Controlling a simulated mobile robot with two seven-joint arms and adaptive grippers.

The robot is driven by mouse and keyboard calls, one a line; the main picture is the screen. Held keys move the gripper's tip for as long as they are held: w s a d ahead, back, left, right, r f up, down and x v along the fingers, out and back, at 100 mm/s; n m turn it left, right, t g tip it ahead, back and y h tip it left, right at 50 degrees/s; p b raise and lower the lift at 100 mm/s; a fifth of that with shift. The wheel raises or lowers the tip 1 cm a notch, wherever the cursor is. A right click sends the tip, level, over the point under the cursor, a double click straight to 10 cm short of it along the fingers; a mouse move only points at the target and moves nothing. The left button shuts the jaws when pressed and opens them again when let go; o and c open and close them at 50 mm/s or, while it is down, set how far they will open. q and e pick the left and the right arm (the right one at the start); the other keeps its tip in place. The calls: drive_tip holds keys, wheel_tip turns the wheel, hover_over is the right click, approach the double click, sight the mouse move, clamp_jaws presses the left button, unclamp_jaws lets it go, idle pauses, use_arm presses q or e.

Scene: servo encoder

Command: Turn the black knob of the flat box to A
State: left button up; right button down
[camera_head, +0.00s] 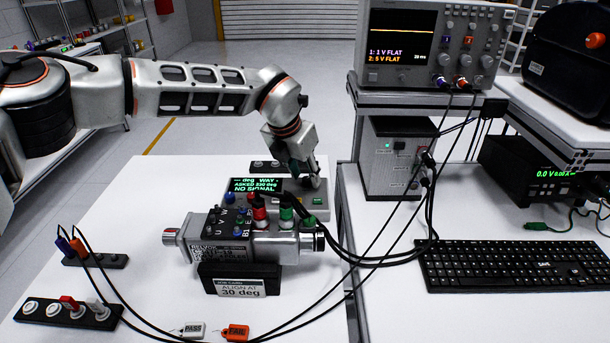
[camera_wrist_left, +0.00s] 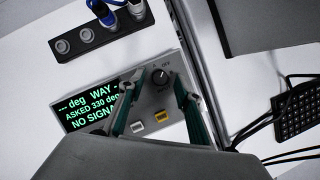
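The flat box (camera_wrist_left: 152,108) lies on the white table and shows in the head view behind the silver motor (camera_head: 315,209). Its green-lit display (camera_wrist_left: 90,105) reads "ASKED 330 deg" and "NO SIGNAL". The black knob (camera_wrist_left: 160,76) is at the box's upper right in the left wrist view, with small markings beside it; its pointer direction is too small to read surely. My left gripper (camera_wrist_left: 156,88) is open, pointing down, its green-padded fingers on either side of the knob without visible contact. In the head view the left gripper (camera_head: 304,178) hides the knob. My right gripper is out of view.
The motor with coloured terminals (camera_head: 245,235) stands in front of the box, a card reading "ALIGN AT 30 deg" (camera_head: 240,288) before it. Black cables run right to a grey power unit (camera_head: 388,160). A socket strip (camera_wrist_left: 100,32) lies behind the box. A keyboard (camera_head: 515,265) is at right.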

use_arm(q)
drive_tip(key=shift+w+d+f, duration=0.1)
drive_tip(key=shift+f, duration=0.1)
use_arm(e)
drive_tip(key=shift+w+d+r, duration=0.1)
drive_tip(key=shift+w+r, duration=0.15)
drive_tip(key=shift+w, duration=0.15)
use_arm(q)
clamp_jaws()
